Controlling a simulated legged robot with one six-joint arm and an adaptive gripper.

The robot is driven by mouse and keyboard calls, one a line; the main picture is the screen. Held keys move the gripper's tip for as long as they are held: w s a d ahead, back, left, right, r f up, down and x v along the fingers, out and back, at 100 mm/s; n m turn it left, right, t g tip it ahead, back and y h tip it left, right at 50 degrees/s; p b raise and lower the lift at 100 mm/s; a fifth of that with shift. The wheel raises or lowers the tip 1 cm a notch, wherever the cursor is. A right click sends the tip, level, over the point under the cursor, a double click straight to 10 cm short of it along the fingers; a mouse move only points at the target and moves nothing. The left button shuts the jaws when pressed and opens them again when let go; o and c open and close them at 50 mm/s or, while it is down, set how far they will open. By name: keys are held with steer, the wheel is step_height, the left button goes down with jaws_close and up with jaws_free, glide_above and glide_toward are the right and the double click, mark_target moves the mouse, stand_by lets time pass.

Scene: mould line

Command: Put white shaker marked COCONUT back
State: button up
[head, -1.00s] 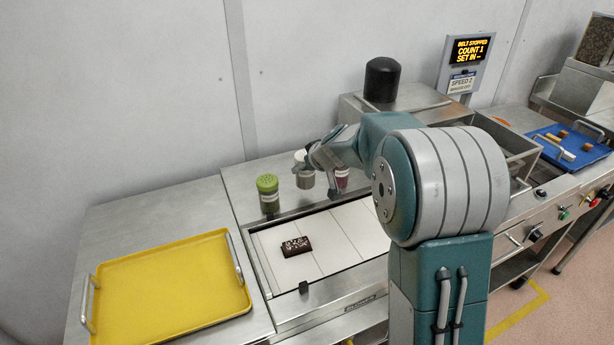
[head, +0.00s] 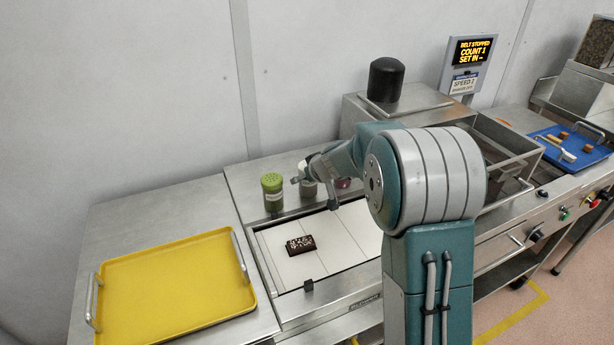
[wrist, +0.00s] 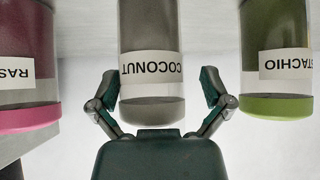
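The white shaker marked COCONUT (wrist: 152,65) stands in the middle of the wrist view, its label upside down in the picture. In the head view the shaker (head: 309,188) is partly hidden by my gripper (head: 316,189). It is in the row behind the white belt, between the green pistachio shaker (head: 272,194) and the raspberry shaker (head: 343,183).
In the wrist view, the raspberry shaker (wrist: 28,60) and pistachio shaker (wrist: 277,60) flank the fingers closely. A dark chocolate bar (head: 300,245) lies on the belt (head: 340,240). A yellow tray (head: 170,295) is at left, a blue tray (head: 575,160) at right. The display reads BELT STOPPED.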

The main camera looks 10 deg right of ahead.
steer(key=shift+d, duration=0.2)
steer(key=shift+d+r, duration=0.1)
steer(key=shift+s+d+r, duration=0.1)
steer(key=shift+s+r, duration=0.1)
steer(key=shift+r, duration=0.1)
steer(key=v, duration=1.1)
steer(key=s+a+r+m+g, duration=0.1)
steer(key=s+a+r, duration=0.15)
steer(key=s, duration=0.55)
steer(key=s+a+r+g, duration=0.1)
steer(key=s+a+r, duration=0.15)
steer(key=s, duration=0.55)
steer(key=s+d+f+m+h, duration=0.1)
steer(key=s+d+m+h, duration=0.1)
steer(key=s, duration=1.4)
steer(key=shift+s+f+m+g+h, duration=0.2)
steer(key=shift+f+m+g+h, duration=0.2)
steer(key=shift+m+h, duration=0.1)
steer(key=shift+a, duration=0.1)
